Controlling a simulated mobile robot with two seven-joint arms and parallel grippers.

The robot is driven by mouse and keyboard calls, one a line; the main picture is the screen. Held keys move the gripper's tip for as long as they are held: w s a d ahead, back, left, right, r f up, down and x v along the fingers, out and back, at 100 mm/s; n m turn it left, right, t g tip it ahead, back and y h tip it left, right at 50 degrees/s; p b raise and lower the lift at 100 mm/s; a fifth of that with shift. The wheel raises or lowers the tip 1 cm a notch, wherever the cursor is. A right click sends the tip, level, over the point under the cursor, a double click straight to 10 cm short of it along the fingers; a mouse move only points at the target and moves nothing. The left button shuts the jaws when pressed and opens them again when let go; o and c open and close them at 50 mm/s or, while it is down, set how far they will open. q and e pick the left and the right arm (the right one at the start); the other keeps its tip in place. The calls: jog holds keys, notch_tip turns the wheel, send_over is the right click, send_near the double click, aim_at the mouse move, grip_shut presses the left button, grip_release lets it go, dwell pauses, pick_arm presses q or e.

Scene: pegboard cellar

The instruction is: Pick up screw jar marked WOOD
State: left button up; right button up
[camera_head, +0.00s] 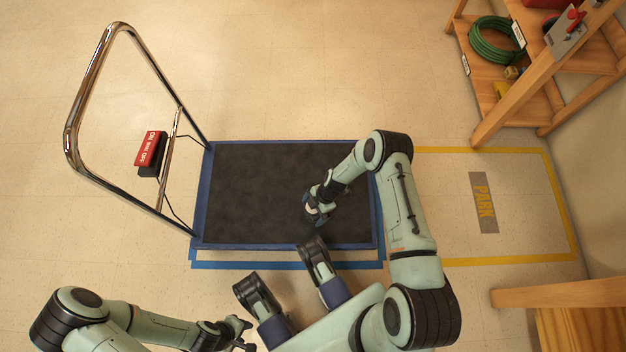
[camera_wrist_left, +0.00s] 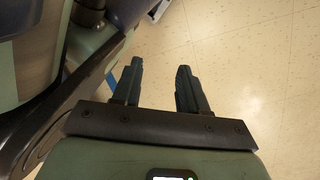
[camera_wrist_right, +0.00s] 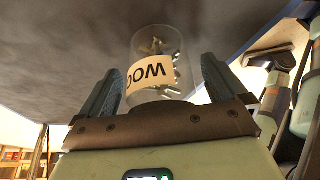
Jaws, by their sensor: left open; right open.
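The screw jar marked WOOD (camera_wrist_right: 152,72) is a clear jar with screws inside and a cream label, of which "WOO" shows upside down in the right wrist view. It is against the dark cart deck (camera_head: 260,185). My right gripper (camera_wrist_right: 162,66) is open, with one finger on each side of the jar; I cannot tell whether they touch it. In the head view my right gripper (camera_head: 317,212) is low over the deck's right part and mostly hides the jar. My left gripper (camera_head: 241,334) is open and empty at the bottom, off the cart; it also shows in the left wrist view (camera_wrist_left: 160,66).
The cart's chrome handle (camera_head: 92,75) rises at the left, with a red and black box (camera_head: 151,150) on it. A wooden shelf (camera_head: 500,105) with a green hose (camera_head: 490,42) stands at upper right. The yellow-lined PARK area (camera_head: 520,205) is clear.

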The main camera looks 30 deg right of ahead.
jog(key=c, duration=1.3)
jog(key=shift+r, duration=0.1)
jog(key=shift+c, duration=0.2)
